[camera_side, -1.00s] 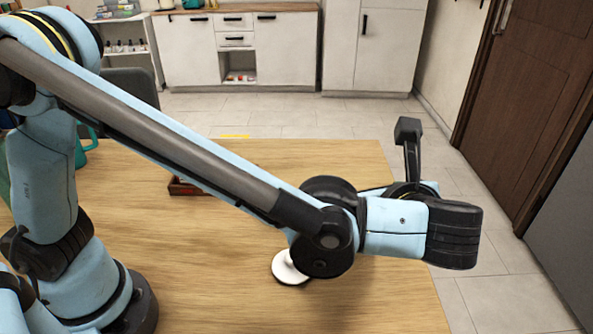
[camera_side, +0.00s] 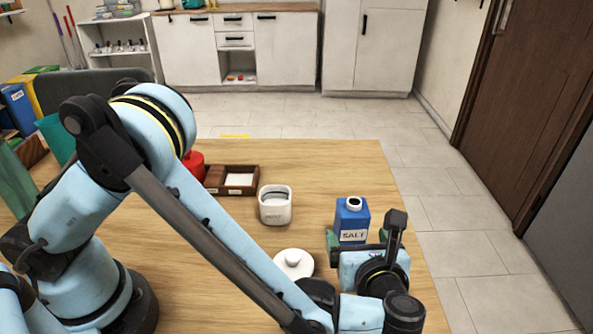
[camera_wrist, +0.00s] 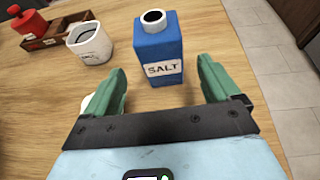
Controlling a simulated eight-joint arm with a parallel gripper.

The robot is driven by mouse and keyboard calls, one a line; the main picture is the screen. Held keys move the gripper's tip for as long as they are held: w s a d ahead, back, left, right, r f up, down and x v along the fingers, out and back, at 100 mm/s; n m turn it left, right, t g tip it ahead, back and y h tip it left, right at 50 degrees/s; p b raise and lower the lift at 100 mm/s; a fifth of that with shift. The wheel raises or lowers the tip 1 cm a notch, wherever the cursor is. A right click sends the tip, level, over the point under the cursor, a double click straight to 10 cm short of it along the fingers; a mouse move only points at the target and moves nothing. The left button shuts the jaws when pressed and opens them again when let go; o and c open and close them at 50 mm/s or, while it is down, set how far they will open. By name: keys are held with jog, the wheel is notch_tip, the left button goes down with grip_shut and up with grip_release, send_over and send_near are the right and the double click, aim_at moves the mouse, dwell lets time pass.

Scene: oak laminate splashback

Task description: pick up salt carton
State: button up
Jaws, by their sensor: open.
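The salt carton (camera_side: 352,222) is a blue box with a white "SALT" label and a round white-rimmed dark opening on top. It stands upright near the right side of the wooden table, and in the wrist view (camera_wrist: 158,50) it stands just beyond my fingertips. My gripper (camera_wrist: 161,82) has green fingers, spread apart and empty, with the carton centred ahead of the gap between them. In the side view my gripper (camera_side: 358,242) is low at the carton's near side, and my wrist hides part of it.
A white canister (camera_side: 275,206) without a lid stands left of the carton. A white round lid (camera_side: 293,263) lies nearer, left of my wrist. A wooden tray (camera_side: 232,191) and a red object (camera_side: 195,165) are farther back left. The table's right edge is close to the carton.

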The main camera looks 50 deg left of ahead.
aim_at(355, 230)
jog(key=shift+x, duration=3.8)
jog(key=shift+d, duration=0.15)
jog(key=c, duration=1.3)
